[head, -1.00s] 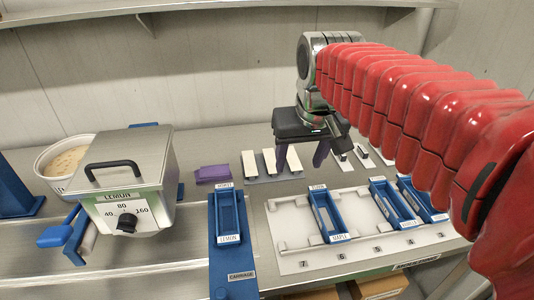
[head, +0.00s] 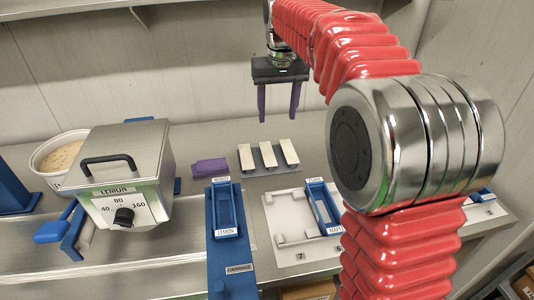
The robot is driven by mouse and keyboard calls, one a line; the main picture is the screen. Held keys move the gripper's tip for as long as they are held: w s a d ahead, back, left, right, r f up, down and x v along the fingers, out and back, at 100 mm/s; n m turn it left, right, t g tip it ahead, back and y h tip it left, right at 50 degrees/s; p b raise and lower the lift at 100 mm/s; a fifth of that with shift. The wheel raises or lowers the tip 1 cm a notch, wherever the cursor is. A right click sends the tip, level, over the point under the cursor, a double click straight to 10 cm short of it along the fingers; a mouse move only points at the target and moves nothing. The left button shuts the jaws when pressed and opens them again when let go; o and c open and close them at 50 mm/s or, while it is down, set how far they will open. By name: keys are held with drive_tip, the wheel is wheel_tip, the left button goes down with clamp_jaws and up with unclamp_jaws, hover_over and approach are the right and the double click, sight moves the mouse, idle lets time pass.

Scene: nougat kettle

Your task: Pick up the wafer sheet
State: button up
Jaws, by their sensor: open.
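Three cream-white strips, which look like the wafer sheets (head: 268,155), lie side by side on a grey pad (head: 269,171) at the back of the bench. My gripper (head: 279,118) hangs in the air above and behind them, purple fingers pointing down. Its fingers are apart with nothing between them. It does not touch the strips.
A purple block (head: 209,167) lies left of the strips. In front are a blue lemon mould (head: 225,209) on a blue carriage (head: 232,275) and a blue mould (head: 320,208) on a white tray (head: 283,241). The lemon kettle (head: 125,176) stands left. My arm hides the right side.

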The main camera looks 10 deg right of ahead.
drive_tip(key=w+f+g, duration=0.1)
drive_tip(key=w+f, duration=0.7)
drive_tip(key=w, duration=0.3)
drive_tip(key=shift+f+g, duration=0.2)
drive_tip(key=shift+g, duration=0.2)
hover_over(269, 157)
drive_tip(key=shift+w+f, duration=0.1)
drive_tip(key=shift+f, duration=4.2)
drive_tip(key=shift+f, duration=2.6)
drive_tip(key=shift+c, duration=0.2)
